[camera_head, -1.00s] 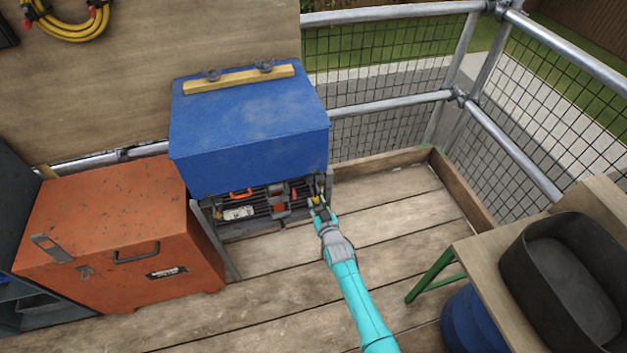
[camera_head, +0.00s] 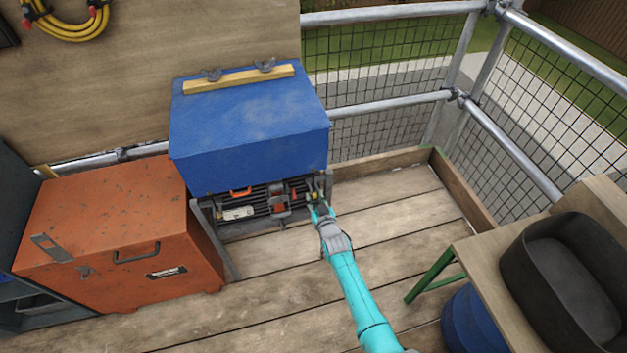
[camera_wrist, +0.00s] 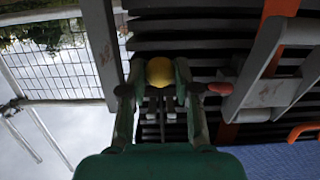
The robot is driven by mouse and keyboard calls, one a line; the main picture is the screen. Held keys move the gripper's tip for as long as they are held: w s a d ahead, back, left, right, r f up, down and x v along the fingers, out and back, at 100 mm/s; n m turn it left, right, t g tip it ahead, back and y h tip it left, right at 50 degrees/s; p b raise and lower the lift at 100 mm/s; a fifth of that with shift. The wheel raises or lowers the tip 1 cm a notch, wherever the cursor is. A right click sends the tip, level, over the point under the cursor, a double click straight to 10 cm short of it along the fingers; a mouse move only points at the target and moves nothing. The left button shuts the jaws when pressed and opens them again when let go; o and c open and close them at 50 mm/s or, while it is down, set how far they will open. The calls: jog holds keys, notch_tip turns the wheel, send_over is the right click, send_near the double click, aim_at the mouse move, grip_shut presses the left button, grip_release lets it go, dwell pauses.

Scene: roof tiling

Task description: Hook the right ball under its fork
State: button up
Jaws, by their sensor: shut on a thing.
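The yellow ball (camera_wrist: 160,72) shows in the wrist view, between the two fingers of my gripper (camera_wrist: 160,88). The fingers are shut on it. Dark narrow prongs (camera_wrist: 166,122) show just below the ball in that picture, perhaps the fork. I cannot tell whether the ball touches them or sits under them. In the head view, my gripper (camera_head: 318,207) is at the right end of the slatted front below the blue lid (camera_head: 250,125). The ball and fork are too small there to make out clearly.
A grey latch-like bracket with a red tip (camera_wrist: 220,88) is close beside a finger in the wrist view. An orange handle (camera_head: 240,191) is on the slatted front. An orange chest (camera_head: 110,235) stands to the left.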

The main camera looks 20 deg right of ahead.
jog(key=shift+r, duration=0.85)
jog(key=o, duration=1.4)
jog(key=shift+r, duration=0.1)
jog(key=shift+s+f, duration=0.15)
jog(key=shift+s, duration=1)
jog(key=shift+s+f, duration=0.2)
jog(key=shift+s, duration=1)
jog(key=shift+s+f, duration=0.15)
jog(key=shift+s, duration=1)
